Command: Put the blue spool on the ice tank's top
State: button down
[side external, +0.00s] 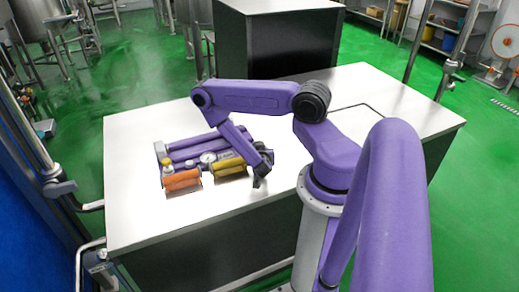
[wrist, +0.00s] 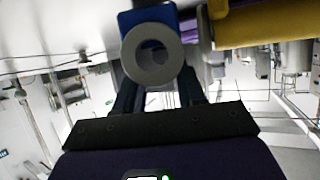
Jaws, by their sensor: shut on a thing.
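The blue spool (wrist: 151,52) shows in the wrist view with its round grey end and central hole facing the camera. The dark fingers of my gripper (wrist: 158,92) are on either side of it, shut on it. In the side external view my gripper (side external: 262,177) is low at the right end of a small tank assembly, beside its yellow cylinders (side external: 229,167). I cannot make out the spool there. The assembly also has long purple cylinders (side external: 196,146) and orange cylinders (side external: 182,180). I cannot tell which part is the ice tank.
The assembly lies on a white table (side external: 130,215) with bare surface around it. A round gauge (side external: 207,157) and small white fittings sit among the cylinders. In the wrist view a yellow cylinder (wrist: 262,27) is close to the right of the spool. A dark cabinet (side external: 280,40) stands behind the table.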

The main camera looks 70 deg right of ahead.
jog(key=shift+f, duration=0.6)
dwell(0.5)
jog(key=c, duration=0.6)
grip_release()
